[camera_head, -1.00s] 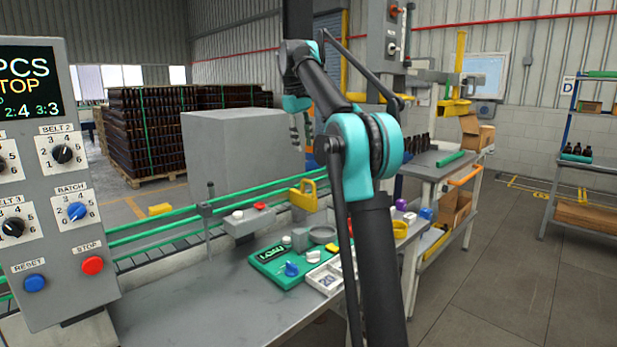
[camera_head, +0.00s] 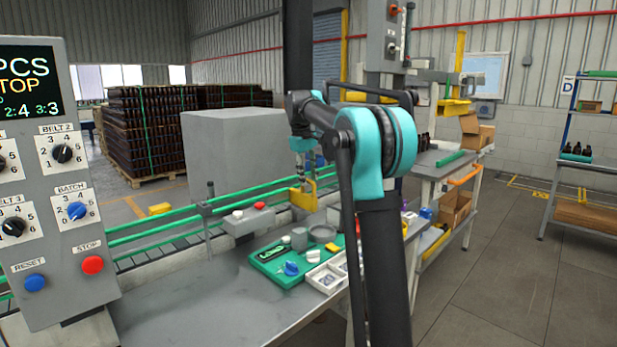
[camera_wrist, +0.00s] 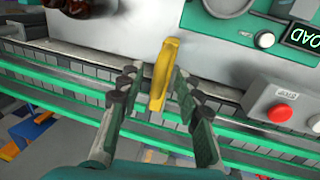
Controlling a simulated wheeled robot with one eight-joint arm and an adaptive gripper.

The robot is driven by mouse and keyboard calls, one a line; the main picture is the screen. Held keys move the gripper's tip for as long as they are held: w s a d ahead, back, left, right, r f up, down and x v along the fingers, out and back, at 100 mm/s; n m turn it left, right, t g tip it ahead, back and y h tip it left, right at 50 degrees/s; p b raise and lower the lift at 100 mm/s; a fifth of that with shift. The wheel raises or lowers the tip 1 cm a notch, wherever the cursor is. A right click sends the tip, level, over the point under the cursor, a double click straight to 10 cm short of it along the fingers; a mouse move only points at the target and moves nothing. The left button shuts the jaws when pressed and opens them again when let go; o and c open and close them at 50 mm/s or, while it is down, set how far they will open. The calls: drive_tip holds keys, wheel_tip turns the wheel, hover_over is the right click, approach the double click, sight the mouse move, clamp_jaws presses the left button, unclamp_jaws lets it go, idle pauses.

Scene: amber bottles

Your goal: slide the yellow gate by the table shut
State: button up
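The yellow gate (camera_head: 304,201) stands at the green-railed conveyor by the table's far edge in the head view. In the wrist view the gate (camera_wrist: 161,72) is an upright yellow piece seen from above, between my gripper's two fingers. My gripper (camera_wrist: 157,82) is open, with one finger on each side of the gate. A gap shows on both sides, so I see no firm grip. In the head view my gripper (camera_head: 302,168) points down at the gate, and its fingers partly overlap it.
A grey box with a red button (camera_wrist: 281,113) stands near the gate. The green board (camera_head: 268,262) and white tray (camera_head: 328,279) lie on the grey table (camera_head: 215,300). Green rails (camera_head: 150,229) run along the conveyor. A large grey block (camera_head: 235,150) stands behind it.

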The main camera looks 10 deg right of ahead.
clamp_jaws()
idle(0.4)
hover_over(296, 191)
drive_tip(key=shift+w, duration=0.1)
idle(0.5)
unclamp_jaws()
